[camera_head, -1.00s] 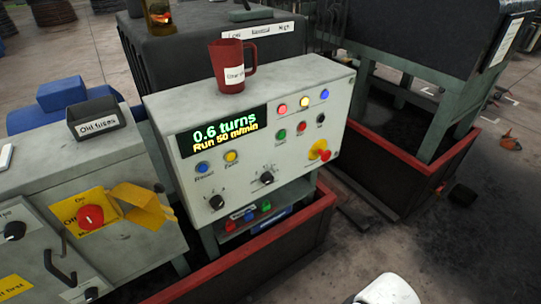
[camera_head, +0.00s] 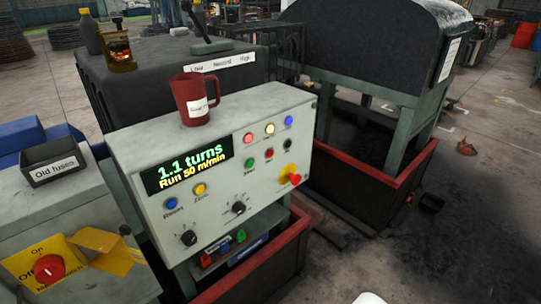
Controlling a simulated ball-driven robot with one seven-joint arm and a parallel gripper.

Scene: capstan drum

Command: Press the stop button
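The control box (camera_head: 213,160) stands left of the middle with its sloping front towards me. A small red button (camera_head: 269,153) sits on its right half, between a green button (camera_head: 250,162) and a black knob or button (camera_head: 287,144); its label is too small to read. Lower right is a red mushroom button (camera_head: 295,180) on a yellow plate. The display (camera_head: 187,168) reads "1.1 turns" and "Run 50 m/min". A white rounded part at the bottom edge seems to be mine. My gripper is not in view.
A red mug (camera_head: 192,100) stands on top of the box. Left are an "Old fuses" bin (camera_head: 52,165) and a cabinet with a red rotary switch (camera_head: 49,268). A lever (camera_head: 210,30) stands behind. Red-edged troughs lie below and right; floor at lower right is clear.

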